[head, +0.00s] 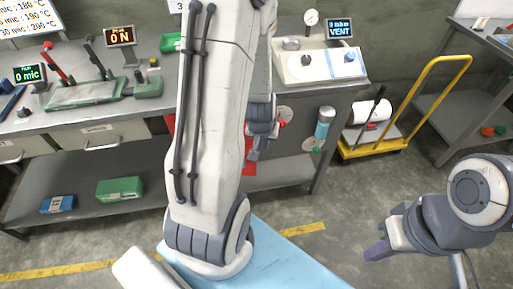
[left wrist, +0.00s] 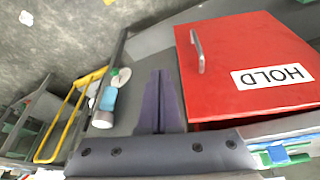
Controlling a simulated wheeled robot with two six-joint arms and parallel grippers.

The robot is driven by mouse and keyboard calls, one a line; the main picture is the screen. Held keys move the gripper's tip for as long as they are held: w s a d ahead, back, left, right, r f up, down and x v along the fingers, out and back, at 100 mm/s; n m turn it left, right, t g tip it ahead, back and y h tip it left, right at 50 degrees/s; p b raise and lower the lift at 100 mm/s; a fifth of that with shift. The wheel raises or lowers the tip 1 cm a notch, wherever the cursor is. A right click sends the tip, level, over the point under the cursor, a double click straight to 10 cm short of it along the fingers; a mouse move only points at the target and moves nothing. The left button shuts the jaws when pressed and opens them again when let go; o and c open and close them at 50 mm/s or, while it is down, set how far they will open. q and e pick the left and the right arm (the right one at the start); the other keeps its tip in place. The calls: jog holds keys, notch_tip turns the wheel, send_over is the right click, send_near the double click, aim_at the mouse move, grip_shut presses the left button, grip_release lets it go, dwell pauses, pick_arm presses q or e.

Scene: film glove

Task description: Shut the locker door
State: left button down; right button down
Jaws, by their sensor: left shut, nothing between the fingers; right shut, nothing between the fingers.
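The red locker door (left wrist: 250,60), with a metal handle (left wrist: 197,52) and a white HOLD label, fills the right of the left wrist view. A dark gap shows along its lower edge there; how far it stands open I cannot tell. In the head view my left arm hides most of the locker; a red piece (head: 249,169) shows under the bench. My left gripper (head: 253,156) is shut and empty. Its fingers (left wrist: 160,75) are beside the door in the left wrist view, apart from the handle. My right gripper (head: 376,251) is shut and empty over the floor.
A bottle (head: 324,122) hangs on the bench's side panel. A yellow trolley (head: 405,142) stands to the right. The bench top holds instruments, including a vacuum unit (head: 318,68). A light blue surface (head: 285,262) lies below my left arm. The floor at centre right is clear.

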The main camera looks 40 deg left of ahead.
pick_arm(q)
jog(key=w+a+f+n, duration=0.1)
jog(key=w+a+f, duration=0.4)
jog(key=a+f, duration=0.3)
notch_tip(320, 180, down, 4)
jog(key=shift+a+r+y+b, duration=0.1)
jog(key=shift+a+y+b, duration=0.2)
jog(key=shift+y, duration=0.1)
